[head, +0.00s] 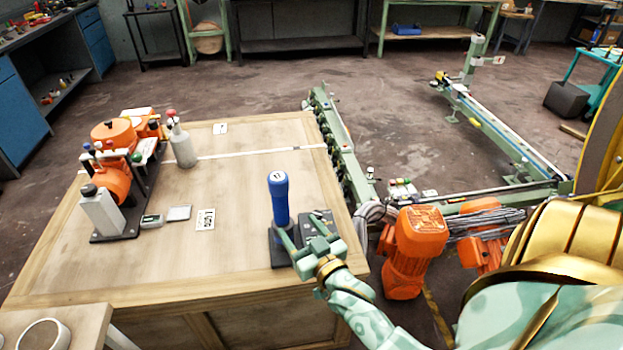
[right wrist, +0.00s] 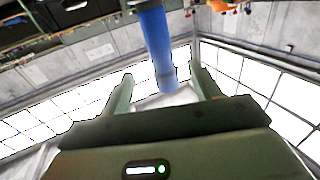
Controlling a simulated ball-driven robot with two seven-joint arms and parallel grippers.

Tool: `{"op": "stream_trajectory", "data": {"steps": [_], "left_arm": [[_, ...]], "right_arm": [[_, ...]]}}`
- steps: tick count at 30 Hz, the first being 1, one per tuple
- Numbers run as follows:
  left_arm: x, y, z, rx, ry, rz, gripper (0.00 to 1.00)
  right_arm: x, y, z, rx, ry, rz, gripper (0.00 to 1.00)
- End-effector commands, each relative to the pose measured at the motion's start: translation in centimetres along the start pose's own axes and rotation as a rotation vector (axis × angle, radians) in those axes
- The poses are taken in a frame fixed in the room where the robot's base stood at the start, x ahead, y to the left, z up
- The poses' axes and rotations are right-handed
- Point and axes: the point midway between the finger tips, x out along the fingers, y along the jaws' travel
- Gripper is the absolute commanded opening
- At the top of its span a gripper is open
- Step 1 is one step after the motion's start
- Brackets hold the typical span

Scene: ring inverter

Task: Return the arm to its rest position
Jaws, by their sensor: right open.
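My right gripper (head: 301,233) is at the right front part of the wooden table, beside an upright blue handle (head: 279,200) with a white-marked top. The handle stands on a dark base (head: 283,257), partly hidden by the gripper. In the right wrist view the gripper's two green fingers (right wrist: 161,78) are spread apart and empty. The blue handle (right wrist: 156,42) shows between and beyond them there; I cannot tell how far away. My right arm comes in from the lower right. My left gripper is not in view.
The wooden table (head: 120,262) holds an orange machine (head: 112,180), a grey bottle (head: 182,148) and a marker card (head: 205,219). Orange motors (head: 411,250) and a green conveyor frame (head: 343,140) stand close to its right side. Open floor (head: 260,83) lies behind.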

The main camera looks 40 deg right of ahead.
Motion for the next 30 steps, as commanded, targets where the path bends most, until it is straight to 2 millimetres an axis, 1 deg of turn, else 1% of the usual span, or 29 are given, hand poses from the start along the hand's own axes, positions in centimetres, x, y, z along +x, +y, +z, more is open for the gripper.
{"op": "stream_trajectory", "data": {"steps": [1, 3, 6, 10, 16, 19, 23, 26, 27, 30], "left_arm": [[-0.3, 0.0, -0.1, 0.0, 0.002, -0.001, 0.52], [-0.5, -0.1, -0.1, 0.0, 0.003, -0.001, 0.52], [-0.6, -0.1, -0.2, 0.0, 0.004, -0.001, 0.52], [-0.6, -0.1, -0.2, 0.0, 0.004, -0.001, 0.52], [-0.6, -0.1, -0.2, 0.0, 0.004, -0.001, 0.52], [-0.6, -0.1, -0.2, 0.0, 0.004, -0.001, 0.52], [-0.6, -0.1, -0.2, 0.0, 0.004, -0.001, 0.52], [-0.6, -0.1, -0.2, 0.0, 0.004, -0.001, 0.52], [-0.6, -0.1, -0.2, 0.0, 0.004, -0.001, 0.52], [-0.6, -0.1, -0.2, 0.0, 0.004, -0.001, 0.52]], "right_arm": [[-1.1, 0.0, -0.1, 0.001, -0.002, 0.001, 0.63], [-2.4, 0.0, -0.1, 0.0, -0.002, 0.0, 0.63], [-3.6, 0.0, 0.0, 0.0, -0.001, 0.0, 0.63], [-4.3, 0.0, 0.0, 0.001, 0.001, 0.0, 0.63], [-4.3, 0.0, 0.0, -0.001, 0.0, 0.0, 0.63], [-4.4, -0.1, 0.1, -0.033, -0.036, -0.005, 0.63], [-5.1, -0.6, 0.8, -0.174, -0.192, -0.026, 0.63], [-6.8, -0.9, 1.3, -0.34, -0.375, -0.055, 0.63], [-7.7, -1.0, 1.5, -0.405, -0.446, -0.067, 0.63], [-9.8, -0.8, 1.6, -0.538, -0.587, -0.095, 0.63]]}}
